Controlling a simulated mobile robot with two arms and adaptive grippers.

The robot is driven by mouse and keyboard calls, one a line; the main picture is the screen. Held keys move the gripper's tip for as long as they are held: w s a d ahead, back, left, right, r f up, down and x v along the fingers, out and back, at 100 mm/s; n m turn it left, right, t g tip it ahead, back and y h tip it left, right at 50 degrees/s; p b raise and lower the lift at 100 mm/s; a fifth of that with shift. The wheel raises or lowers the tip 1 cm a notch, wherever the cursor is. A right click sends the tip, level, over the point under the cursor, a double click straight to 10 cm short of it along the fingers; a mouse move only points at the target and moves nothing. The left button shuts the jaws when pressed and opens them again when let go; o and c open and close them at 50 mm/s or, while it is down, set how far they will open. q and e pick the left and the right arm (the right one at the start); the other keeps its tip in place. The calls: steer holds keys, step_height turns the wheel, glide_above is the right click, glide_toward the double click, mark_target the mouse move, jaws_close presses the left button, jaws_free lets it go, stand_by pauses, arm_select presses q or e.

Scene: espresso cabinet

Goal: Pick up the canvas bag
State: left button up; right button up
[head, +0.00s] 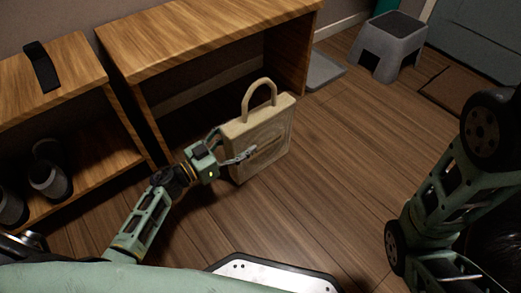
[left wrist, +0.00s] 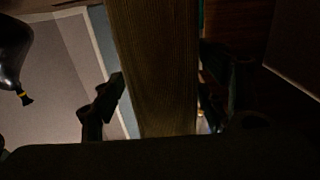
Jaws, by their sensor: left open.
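The beige canvas bag (head: 262,138) stands upright on the wooden floor in front of the open cabinet in the head view, its looped handle (head: 259,92) up on top. My left gripper (head: 229,147) is at the bag's left edge, with one finger across its front face and the other partly hidden at its far side. In the dark left wrist view a brown, woven-looking band, which looks like the bag (left wrist: 158,75), runs between the two open fingers (left wrist: 160,108). Gaps seem to show beside it; contact is unclear. My right gripper is not clearly visible.
The wooden cabinet (head: 205,32) stands right behind the bag. A lower shelf unit (head: 60,80) with dark cups (head: 47,180) is at left. A grey step stool (head: 388,47) stands at the back right, near a brown mat (head: 452,91). Floor right of the bag is clear.

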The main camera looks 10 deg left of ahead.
mark_target(260, 129)
arm_select(q)
steer(key=b+x, duration=0.2)
steer(key=x, duration=0.1)
steer(key=shift+w+f, duration=0.1)
steer(key=shift+w, duration=0.15)
steer(key=shift+w+d, duration=0.2)
steer(key=shift+w, duration=0.1)
steer(key=shift+r, duration=0.2)
jaws_close()
